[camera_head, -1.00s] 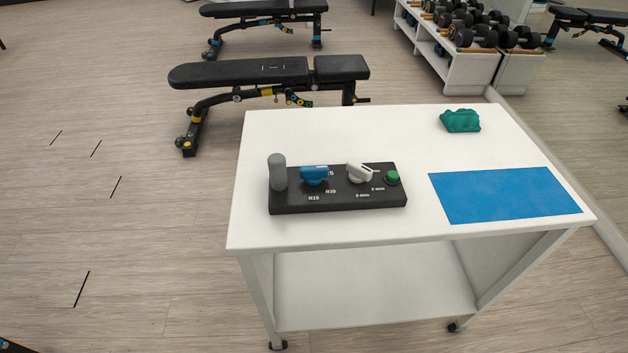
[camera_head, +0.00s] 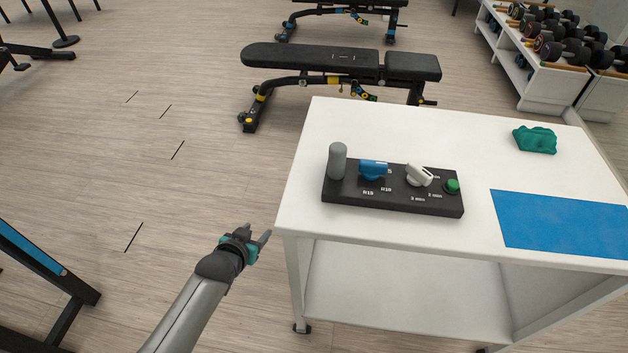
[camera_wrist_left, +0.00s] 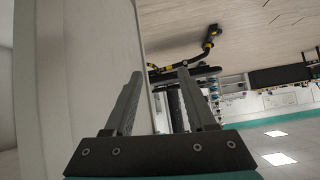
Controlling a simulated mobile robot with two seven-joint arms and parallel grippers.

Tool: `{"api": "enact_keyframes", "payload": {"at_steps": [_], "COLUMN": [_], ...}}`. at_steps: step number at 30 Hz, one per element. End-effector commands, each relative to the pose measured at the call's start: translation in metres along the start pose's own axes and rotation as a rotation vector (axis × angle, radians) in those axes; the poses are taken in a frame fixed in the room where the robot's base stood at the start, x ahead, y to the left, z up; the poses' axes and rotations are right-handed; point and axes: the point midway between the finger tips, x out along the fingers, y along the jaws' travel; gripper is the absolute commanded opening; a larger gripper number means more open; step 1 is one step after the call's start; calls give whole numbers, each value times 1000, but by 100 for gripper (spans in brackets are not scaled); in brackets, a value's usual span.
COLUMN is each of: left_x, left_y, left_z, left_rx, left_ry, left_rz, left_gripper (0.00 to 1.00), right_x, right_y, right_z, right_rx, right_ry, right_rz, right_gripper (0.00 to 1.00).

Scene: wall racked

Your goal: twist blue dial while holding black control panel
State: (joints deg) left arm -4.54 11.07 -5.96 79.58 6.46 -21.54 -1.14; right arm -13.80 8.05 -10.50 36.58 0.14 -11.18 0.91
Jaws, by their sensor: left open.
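The black control panel (camera_head: 392,195) lies on the white table. On it are a grey upright handle (camera_head: 337,161) at the left end, a blue dial (camera_head: 373,169), a white dial (camera_head: 419,175) and a green button (camera_head: 452,186). My left gripper (camera_head: 258,237) is open and empty. It is beside the table's near left corner, left of and nearer than the panel, apart from it. The left wrist view shows its two fingers (camera_wrist_left: 160,95) spread, with the pale table close on the left. The panel does not show there. My right gripper is not in view.
The white table (camera_head: 330,119) also bears a blue mat (camera_head: 565,224) and a crumpled green cloth (camera_head: 535,139). Black benches (camera_head: 340,60) stand behind it. A dumbbell rack (camera_head: 545,75) is at the back right. The floor left of the table is mostly clear.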

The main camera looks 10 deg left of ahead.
Motion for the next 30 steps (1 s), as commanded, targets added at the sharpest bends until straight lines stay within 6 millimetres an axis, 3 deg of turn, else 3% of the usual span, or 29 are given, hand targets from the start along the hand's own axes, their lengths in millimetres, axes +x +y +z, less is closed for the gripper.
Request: {"api": "enact_keyframes", "payload": {"at_steps": [1,6,10,15,21,30], "left_x": [-4,-28,-56,-92,-141,-193], "left_y": [-3,-10,-3,51,100,129], "left_z": [-34,-133,-189,-194,-197,-200], "left_rx": [-1,-1,8,32,34,6], "left_ry": [60,240,345,323,295,272], "left_rz": [-2,0,16,85,144,181], "left_gripper": [56,56,56,56,56,56], "right_x": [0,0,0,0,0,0], "right_y": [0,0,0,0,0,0], "right_z": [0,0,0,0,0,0], "right_rx": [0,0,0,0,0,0], "right_ry": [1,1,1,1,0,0], "right_rz": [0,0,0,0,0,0], "right_gripper": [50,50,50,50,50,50]}}
